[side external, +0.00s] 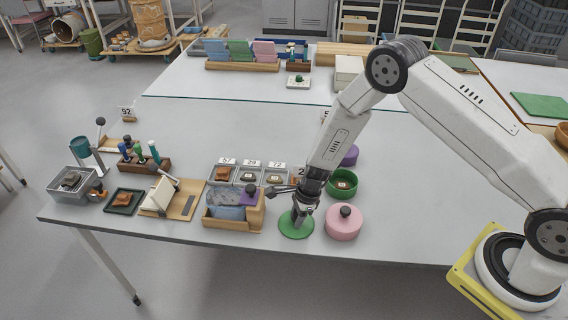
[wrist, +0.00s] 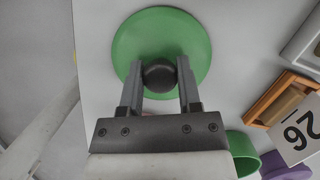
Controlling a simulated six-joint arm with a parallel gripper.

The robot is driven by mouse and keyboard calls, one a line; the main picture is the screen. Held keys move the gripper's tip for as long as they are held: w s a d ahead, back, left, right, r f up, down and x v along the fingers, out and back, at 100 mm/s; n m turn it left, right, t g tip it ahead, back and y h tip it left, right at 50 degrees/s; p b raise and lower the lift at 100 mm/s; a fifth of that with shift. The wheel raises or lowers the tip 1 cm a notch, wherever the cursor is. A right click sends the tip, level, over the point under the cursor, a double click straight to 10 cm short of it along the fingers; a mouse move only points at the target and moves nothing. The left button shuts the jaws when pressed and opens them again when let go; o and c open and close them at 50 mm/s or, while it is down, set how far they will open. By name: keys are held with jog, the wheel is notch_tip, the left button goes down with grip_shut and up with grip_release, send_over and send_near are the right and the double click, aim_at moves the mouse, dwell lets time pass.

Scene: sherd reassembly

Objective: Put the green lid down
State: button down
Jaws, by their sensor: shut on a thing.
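The green lid (side external: 296,227) is a round disc with a dark knob, low at the front edge of the white table. In the wrist view the lid (wrist: 140,40) fills the top middle. My gripper (side external: 301,212) is over the lid; in the wrist view my gripper (wrist: 161,77) has its two fingers shut on the dark knob. Whether the lid touches the tabletop or hangs just above it I cannot tell. An open green round container (side external: 342,184) stands behind and to the right of the lid, with a small labelled thing inside.
A pink lidded pot (side external: 344,222) stands close to the right of the lid. A purple pot (side external: 350,155) is behind the green container. A wooden rack (side external: 233,218) stands to the left. Trays with sherds (side external: 222,174) lie behind the rack. The table's right part is clear.

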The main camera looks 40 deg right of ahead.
aim_at(307, 220)
jog(key=shift+f, duration=0.2)
jog(key=shift+c, duration=1.4)
grip_release()
jog(key=shift+r, duration=0.15)
jog(key=v, duration=1.2)
